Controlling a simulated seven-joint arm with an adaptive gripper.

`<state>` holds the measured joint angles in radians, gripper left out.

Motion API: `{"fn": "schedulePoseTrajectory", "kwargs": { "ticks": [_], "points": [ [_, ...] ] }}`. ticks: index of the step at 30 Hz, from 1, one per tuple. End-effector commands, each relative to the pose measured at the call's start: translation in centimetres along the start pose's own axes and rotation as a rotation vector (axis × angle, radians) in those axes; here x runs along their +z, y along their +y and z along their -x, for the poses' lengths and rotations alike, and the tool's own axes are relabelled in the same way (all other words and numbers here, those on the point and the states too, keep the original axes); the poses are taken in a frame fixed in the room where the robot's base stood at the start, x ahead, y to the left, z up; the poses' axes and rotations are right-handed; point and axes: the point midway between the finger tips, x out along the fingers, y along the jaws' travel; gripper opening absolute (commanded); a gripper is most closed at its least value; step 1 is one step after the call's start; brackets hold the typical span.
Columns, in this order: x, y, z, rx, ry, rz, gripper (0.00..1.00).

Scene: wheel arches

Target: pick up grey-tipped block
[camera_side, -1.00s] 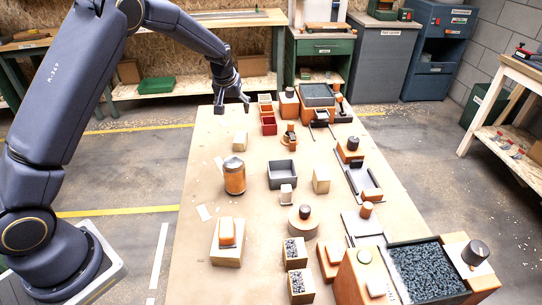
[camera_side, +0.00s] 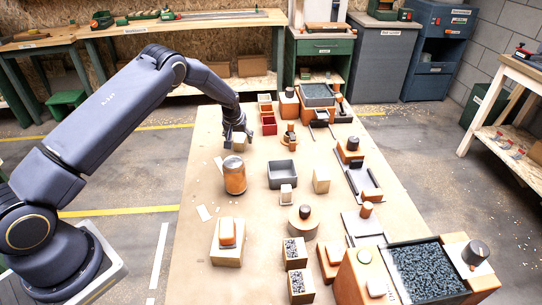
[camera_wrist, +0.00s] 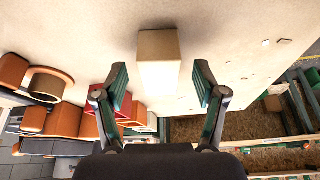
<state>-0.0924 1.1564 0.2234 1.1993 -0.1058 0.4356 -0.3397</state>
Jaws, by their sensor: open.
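A small pale wooden block (camera_side: 239,144) stands near the left edge of the table, under my gripper. It also shows in the wrist view (camera_wrist: 158,60), beige with a paler near end; I cannot clearly make out a grey tip. My gripper (camera_side: 236,134) is right at this block in the side view and partly covers it. In the wrist view my gripper (camera_wrist: 160,80) is open, with one green-padded finger on each side of the block. Gaps show between the block and both fingers, and nothing is held.
Red bins (camera_side: 268,125) stand to the right of my gripper, with a copper-coloured canister (camera_side: 235,176) nearer the camera. A grey open tray (camera_side: 282,174) and another wooden block (camera_side: 321,180) stand farther right. Bare table surrounds the block.

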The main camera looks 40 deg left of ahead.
Motion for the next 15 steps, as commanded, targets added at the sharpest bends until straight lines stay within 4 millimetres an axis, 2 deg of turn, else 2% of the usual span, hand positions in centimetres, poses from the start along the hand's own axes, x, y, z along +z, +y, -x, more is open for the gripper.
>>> {"fn": "schedulePoseTrajectory", "kwargs": {
  "ticks": [3,11,15],
  "points": [
    [0.0,0.0,-1.5,-0.001,0.000,0.001,0.71],
    [-0.1,0.0,-1.9,0.000,0.001,0.001,0.71],
    [-0.1,0.0,-1.9,0.000,0.000,0.001,0.58]
  ]
}}
